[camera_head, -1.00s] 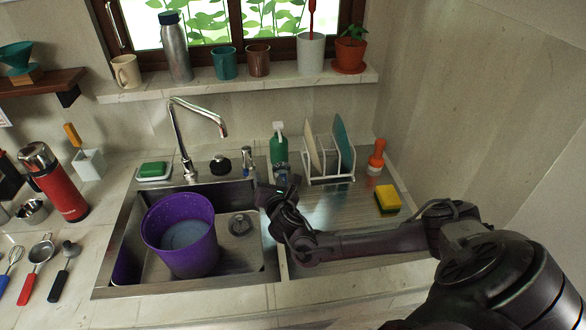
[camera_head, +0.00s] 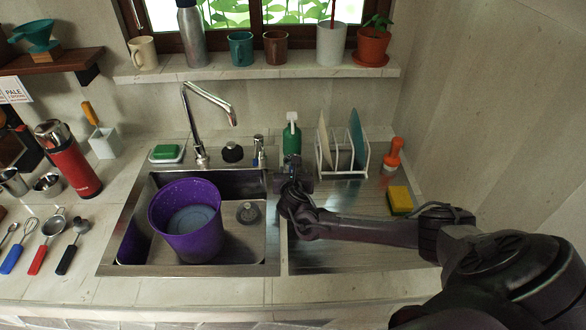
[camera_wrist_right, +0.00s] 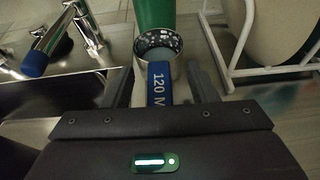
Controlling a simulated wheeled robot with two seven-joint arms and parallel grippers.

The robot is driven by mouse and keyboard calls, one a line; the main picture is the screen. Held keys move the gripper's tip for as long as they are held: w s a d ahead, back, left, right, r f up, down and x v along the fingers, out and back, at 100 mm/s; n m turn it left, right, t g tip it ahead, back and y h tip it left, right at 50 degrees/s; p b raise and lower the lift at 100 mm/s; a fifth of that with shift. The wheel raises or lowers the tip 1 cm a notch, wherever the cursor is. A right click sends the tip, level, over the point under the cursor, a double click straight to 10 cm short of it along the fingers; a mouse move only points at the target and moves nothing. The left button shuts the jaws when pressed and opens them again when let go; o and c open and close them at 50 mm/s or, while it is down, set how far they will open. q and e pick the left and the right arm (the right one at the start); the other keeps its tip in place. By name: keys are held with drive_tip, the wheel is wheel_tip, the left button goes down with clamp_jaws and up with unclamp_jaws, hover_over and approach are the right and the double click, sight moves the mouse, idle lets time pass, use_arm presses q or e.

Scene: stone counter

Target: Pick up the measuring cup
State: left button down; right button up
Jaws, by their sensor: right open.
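The measuring cup (camera_wrist_right: 157,47) shows in the right wrist view as a small round metal cup with a blue handle (camera_wrist_right: 158,82) printed "120 M". It is just in front of the green bottle (camera_wrist_right: 154,14). My right gripper (camera_wrist_right: 165,72) is open, with one finger on each side of the blue handle; I cannot tell whether either touches it. In the head view my right gripper (camera_head: 291,176) is over the right rim of the sink, in front of the green bottle, and largely hides the cup. My left gripper is not in view.
A purple bucket (camera_head: 186,236) stands in the sink at left. Behind the gripper are the dish rack (camera_head: 342,174) and the faucet (camera_head: 200,130). Utensils lie at far left.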

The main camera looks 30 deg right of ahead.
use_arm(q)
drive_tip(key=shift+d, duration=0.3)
use_arm(e)
drive_tip(key=shift+w, duration=0.15)
clamp_jaws()
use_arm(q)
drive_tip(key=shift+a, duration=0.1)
use_arm(e)
drive_tip(key=shift+d+r, duration=0.1)
